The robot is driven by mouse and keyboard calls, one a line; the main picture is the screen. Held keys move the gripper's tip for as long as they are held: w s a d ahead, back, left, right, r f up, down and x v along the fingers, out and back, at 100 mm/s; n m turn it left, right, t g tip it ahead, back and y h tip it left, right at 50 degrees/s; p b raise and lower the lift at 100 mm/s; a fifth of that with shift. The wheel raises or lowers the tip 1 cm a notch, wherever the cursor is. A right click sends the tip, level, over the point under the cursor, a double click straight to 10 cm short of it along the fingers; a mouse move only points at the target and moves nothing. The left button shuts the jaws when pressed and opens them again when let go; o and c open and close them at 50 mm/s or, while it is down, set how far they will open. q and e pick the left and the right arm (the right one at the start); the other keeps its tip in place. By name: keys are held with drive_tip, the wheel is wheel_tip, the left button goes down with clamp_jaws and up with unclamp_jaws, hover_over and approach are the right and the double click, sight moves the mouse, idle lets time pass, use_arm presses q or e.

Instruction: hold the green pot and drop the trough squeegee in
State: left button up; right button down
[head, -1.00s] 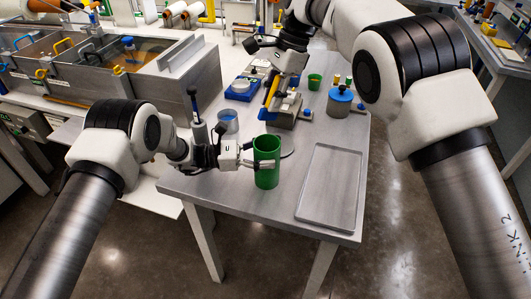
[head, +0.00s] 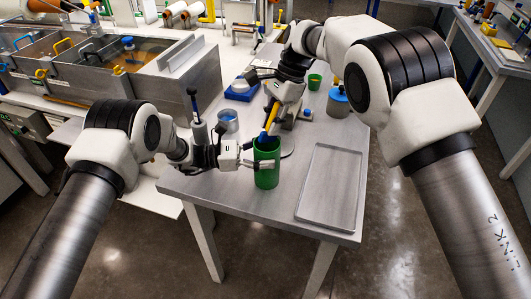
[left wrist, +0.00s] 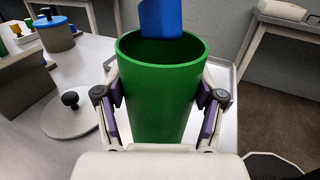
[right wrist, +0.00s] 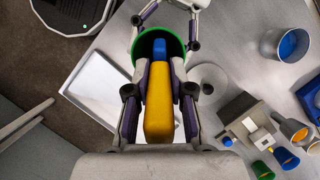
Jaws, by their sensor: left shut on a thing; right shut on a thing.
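The green pot (head: 266,175) is upright at the near part of the grey table. My left gripper (head: 256,157) is shut on its sides, one finger on each side in the left wrist view (left wrist: 160,110). The trough squeegee has a yellow handle (right wrist: 158,115) and a blue end (left wrist: 168,18). My right gripper (right wrist: 158,88) is shut on the yellow handle. The squeegee points down, with its blue end at the pot's mouth. In the right wrist view the blue end lies inside the rim's outline. The pot's inner bottom is hidden.
A flat metal tray (head: 330,205) lies right of the pot. A blue-lidded can (head: 338,105) and a small green cup (head: 314,81) stand farther back. A metal cup (head: 228,122) stands behind my left gripper. The resin bath (head: 150,75) is at the left.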

drive_tip(key=shift+f, duration=0.35)
drive_tip(key=c, duration=0.9)
unclamp_jaws()
drive_tip(key=shift+f, duration=0.15)
drive_tip(key=shift+c, duration=0.2)
drive_tip(key=v, duration=1.2)
use_arm(q)
drive_tip(key=o, duration=1)
